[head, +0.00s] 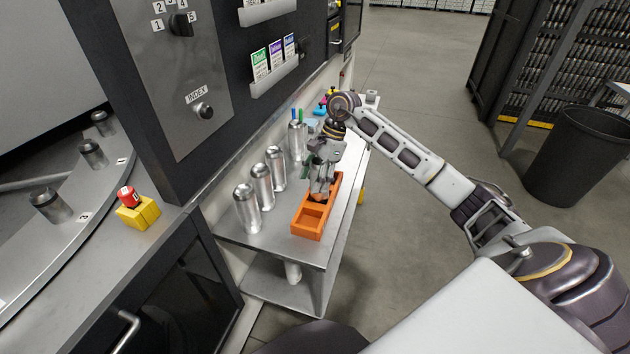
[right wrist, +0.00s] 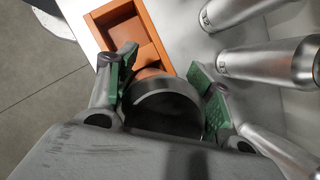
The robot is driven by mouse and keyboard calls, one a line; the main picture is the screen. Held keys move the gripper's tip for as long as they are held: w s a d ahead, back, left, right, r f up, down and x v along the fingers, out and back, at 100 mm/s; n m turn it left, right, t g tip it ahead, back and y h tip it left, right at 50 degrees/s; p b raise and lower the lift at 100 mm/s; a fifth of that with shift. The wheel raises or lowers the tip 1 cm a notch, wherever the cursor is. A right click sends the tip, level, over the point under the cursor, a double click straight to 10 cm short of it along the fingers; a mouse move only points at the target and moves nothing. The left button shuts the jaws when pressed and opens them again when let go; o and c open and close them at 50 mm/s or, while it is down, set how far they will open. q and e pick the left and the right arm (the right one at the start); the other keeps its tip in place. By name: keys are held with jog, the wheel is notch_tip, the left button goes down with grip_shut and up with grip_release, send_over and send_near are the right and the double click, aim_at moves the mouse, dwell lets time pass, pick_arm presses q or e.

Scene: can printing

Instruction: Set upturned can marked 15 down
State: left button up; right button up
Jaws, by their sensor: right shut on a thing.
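My right gripper (head: 321,182) is over the orange tray (head: 307,226) on the metal side table. In the right wrist view the green-padded fingers (right wrist: 162,82) are closed on both sides of a can (right wrist: 163,108). The can shows a dark round end with a shiny rim. No number can be read on it. The orange tray (right wrist: 122,30) shows beyond and beneath the can; whether the can touches it cannot be told. My left gripper is not in view.
Several silver cans (head: 247,208) stand in a row on the metal table (head: 276,251) beside the tray. They show close to the right finger in the wrist view (right wrist: 270,62). A red button on a yellow box (head: 136,208) sits at left. A black bin (head: 578,158) stands right.

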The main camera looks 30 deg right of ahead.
jog(key=shift+f, duration=0.6)
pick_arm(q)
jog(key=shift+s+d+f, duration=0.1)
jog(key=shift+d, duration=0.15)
pick_arm(e)
jog(key=shift+f, duration=0.1)
jog(key=o, duration=0.7)
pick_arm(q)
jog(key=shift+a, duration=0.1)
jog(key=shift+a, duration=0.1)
pick_arm(e)
jog(key=b+v, duration=0.1)
jog(key=v, duration=0.9)
jog(key=shift+d+r, duration=0.1)
jog(key=shift+r, duration=0.2)
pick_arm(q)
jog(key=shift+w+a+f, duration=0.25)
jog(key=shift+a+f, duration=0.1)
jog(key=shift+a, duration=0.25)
pick_arm(e)
jog(key=shift+v, duration=0.85)
